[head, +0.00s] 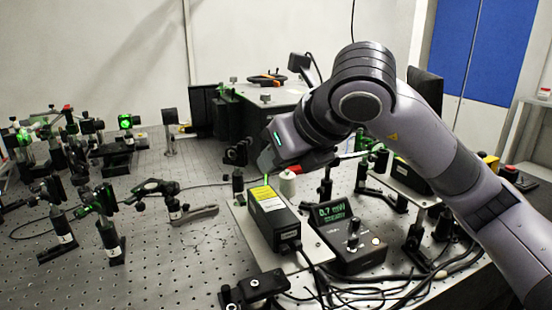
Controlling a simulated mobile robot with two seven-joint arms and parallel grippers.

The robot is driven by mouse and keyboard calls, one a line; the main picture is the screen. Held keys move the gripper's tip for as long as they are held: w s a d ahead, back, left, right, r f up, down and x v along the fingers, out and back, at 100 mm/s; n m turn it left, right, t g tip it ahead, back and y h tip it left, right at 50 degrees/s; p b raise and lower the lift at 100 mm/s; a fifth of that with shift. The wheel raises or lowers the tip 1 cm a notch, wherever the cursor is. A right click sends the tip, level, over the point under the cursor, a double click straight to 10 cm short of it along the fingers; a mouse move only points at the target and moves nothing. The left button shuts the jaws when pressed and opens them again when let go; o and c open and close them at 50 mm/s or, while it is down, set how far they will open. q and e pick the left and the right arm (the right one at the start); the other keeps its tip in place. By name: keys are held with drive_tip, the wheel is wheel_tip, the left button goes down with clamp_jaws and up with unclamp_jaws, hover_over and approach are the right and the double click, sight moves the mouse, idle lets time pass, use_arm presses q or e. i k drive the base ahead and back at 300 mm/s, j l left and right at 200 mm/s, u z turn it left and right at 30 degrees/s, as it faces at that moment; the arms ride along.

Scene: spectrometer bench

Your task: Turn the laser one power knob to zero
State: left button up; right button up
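A black controller box (365,258) stands on the optical table, with a green lit display (334,212) that seems to read 0.7 mW. A small upright black power knob (353,226) is on its top face, beside a lit button (376,241). A black laser head with a yellow label (270,215) sits left of the box on a light plate. My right gripper (285,162) is above and behind the laser head, apart from the knob. Its fingers are not clearly visible, so I cannot tell its opening. My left gripper is not in view.
Cables (400,283) run around the front of the box. A second laser unit (411,176) lies behind my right arm. Optics posts (108,238) fill the left of the table (180,260). A dark cabinet-like instrument (262,98) stands at the back.

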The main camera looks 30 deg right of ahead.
sight(355, 222)
drive_tip(key=k+l, duration=0.1)
drive_tip(key=k, duration=0.4)
drive_tip(key=k+l, duration=0.1)
drive_tip(key=k, duration=0.4)
